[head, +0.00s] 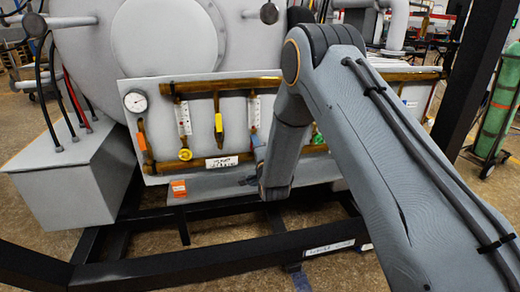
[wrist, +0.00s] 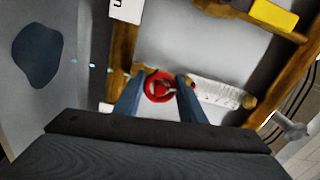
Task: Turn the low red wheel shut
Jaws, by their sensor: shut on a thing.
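The low red wheel (wrist: 152,92) is small and round, with a pale metal piece at its centre. It shows in the wrist view between the two blue-grey fingers of my gripper (wrist: 161,84). The fingers are shut on the wheel, one on its left side and one on its right. In the head view my arm hides the wheel, and most of my gripper is hidden too.
A panel (head: 205,95) carries brass pipes (head: 225,86), a round gauge (head: 135,102) and a yellow wheel (head: 185,154). A grey box (head: 65,185) with cables stands at left. A dark frame (head: 220,260) runs below. A green cylinder (head: 497,105) stands far right.

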